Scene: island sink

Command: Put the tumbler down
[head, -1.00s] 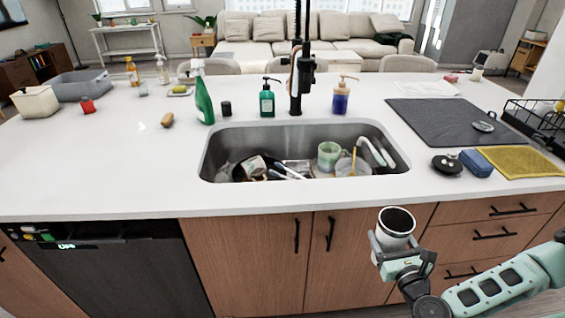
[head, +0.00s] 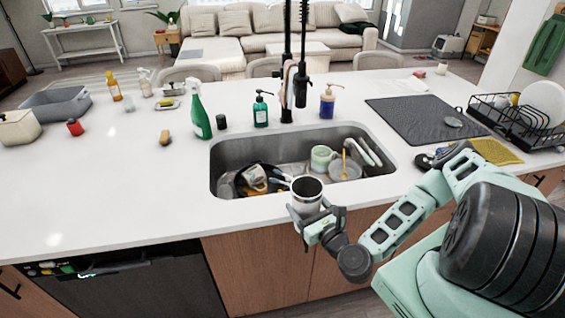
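The tumbler (head: 306,194) is a white-grey cup with a dark, open inside and a metal rim. It is upright in my gripper (head: 308,217), whose fingers close around its sides. It is in front of the near edge of the sink (head: 230,151) in the picture and covers a small part of that edge. I cannot tell how high it is above the counter (head: 110,190). The tumbler's base is partly hidden by the gripper.
The sink holds a green mug (head: 321,158), a clear bowl (head: 345,170) and other dishes. A green spray bottle (head: 199,112) and soap bottles stand behind it. A dark drying mat (head: 425,119) and a dish rack (head: 520,122) lie right. The left counter is largely clear.

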